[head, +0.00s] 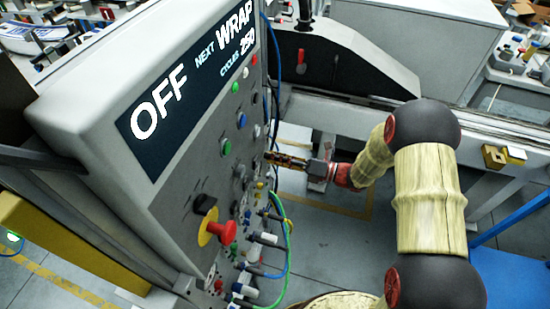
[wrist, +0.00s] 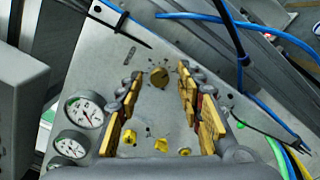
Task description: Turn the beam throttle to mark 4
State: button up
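A round yellow knob (wrist: 159,77) with small dark marks around it sits on the grey panel in the wrist view; it may be the beam throttle, but no label or mark number is readable. My gripper (wrist: 160,72) is open, its yellow-padded fingers on either side of the knob in the picture. I cannot tell whether they touch it. In the head view my gripper (head: 273,158) reaches from the right to the face of the control panel (head: 190,185), and the knob cannot be made out there. The panel's display (head: 200,80) reads OFF, NEXT WRAP, CYCLES 250.
A red mushroom button (head: 226,232) sticks out lower on the panel. Blue and green cables (head: 287,250) hang close by. Floor right of the panel is partly open.

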jog(key=shift+c, duration=0.9)
jog(key=c, duration=0.7)
grip_shut()
jog(key=shift+n, duration=0.3)
jog(key=shift+n+b, duration=4.05)
jog(key=shift+n, duration=9.15)
